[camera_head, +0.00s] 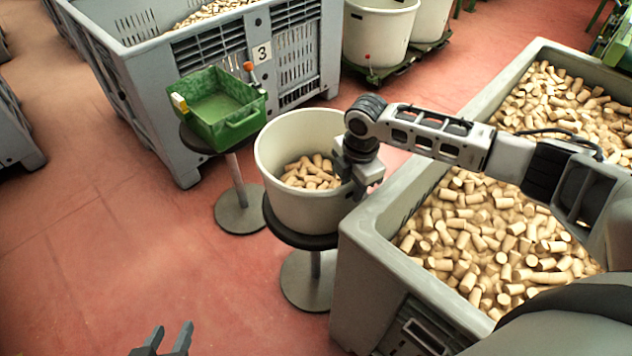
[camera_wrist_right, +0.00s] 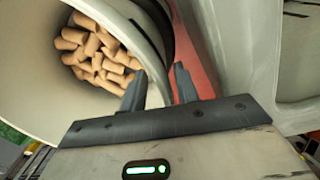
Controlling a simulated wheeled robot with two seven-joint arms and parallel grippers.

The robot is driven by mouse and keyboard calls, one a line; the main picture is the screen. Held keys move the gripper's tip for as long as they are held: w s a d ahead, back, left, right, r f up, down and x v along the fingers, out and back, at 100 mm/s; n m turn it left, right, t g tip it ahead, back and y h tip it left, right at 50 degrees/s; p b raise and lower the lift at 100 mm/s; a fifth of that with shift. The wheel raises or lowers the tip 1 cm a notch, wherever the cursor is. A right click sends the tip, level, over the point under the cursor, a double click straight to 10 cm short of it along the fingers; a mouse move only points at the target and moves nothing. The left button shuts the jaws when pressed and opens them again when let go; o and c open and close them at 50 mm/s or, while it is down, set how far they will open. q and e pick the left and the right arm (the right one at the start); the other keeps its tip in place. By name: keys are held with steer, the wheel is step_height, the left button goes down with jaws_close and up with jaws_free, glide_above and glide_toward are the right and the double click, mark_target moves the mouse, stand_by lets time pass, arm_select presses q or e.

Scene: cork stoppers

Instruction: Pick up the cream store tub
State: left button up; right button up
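The cream store tub (camera_head: 275,200) stands upright on a round black stand, with several corks in the bottom. My right gripper (camera_head: 362,182) is at the tub's right rim, pointing down. In the right wrist view, the fingers of the gripper (camera_wrist_right: 160,80) are apart, with the tub's wall (camera_wrist_right: 152,58) between them and a narrow gap beside the right finger. Whether either finger touches the wall is hard to tell. My left gripper (camera_head: 172,340) is open and empty at the bottom edge of the head view, well away from the tub.
A large grey crate (camera_head: 362,255) full of corks stands close on the tub's right. A green tray (camera_head: 243,128) sits on another stand behind left. A grey crate marked 3 (camera_head: 150,75) and more cream tubs (camera_head: 378,35) are further back. The red floor at left is clear.

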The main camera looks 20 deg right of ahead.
steer(key=shift+f, duration=0.7)
jaws_close()
steer(key=shift+w, duration=0.1)
stand_by(0.7)
steer(key=shift+w+r, duration=0.1)
steer(key=shift+r, duration=0.05)
